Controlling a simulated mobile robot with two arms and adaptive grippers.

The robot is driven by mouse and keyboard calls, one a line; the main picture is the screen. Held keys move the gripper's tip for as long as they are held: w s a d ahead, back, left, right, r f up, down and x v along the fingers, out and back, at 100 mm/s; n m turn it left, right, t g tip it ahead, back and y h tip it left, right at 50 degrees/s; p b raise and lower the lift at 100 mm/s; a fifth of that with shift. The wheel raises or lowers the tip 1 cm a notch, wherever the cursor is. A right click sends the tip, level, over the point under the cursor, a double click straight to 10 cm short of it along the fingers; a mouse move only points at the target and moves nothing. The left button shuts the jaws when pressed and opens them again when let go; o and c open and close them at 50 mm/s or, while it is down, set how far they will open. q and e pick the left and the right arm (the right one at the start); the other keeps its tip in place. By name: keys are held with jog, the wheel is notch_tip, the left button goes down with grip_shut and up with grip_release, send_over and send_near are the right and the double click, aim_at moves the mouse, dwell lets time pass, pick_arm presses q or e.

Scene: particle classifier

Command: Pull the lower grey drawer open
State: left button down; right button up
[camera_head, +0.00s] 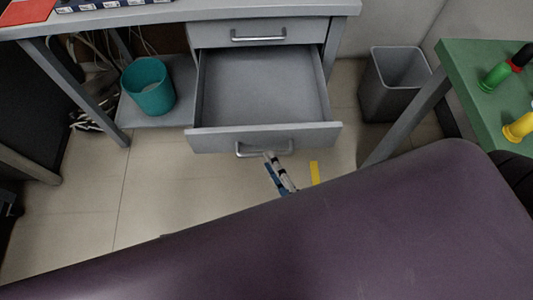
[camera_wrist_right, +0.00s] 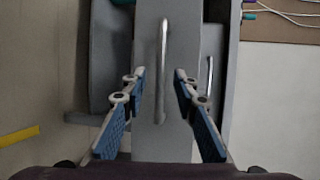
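The lower grey drawer (camera_head: 215,142) in the head view stands well open, and its inside looks empty. Its metal bar handle (camera_head: 248,150) is on the front panel. My right gripper (camera_head: 268,156) is at this handle, near its middle. In the right wrist view the two blue-padded fingers of my right gripper (camera_wrist_right: 160,78) are spread wide, with the handle (camera_wrist_right: 162,60) between them and clear space on both sides. Most of my right arm is hidden in the head view. My left gripper is not in view.
The upper grey drawer (camera_head: 265,33) is shut under the desk top (camera_head: 180,13). A teal bin (camera_head: 150,88) stands on a low shelf at left, and a grey bin (camera_head: 385,88) stands right of the drawers. A green table (camera_head: 465,75) is at right.

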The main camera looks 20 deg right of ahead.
jog(key=a+v, duration=0.1)
jog(key=v, duration=0.6)
jog(key=shift+s+d, duration=0.4)
jog(key=shift+d, duration=0.1)
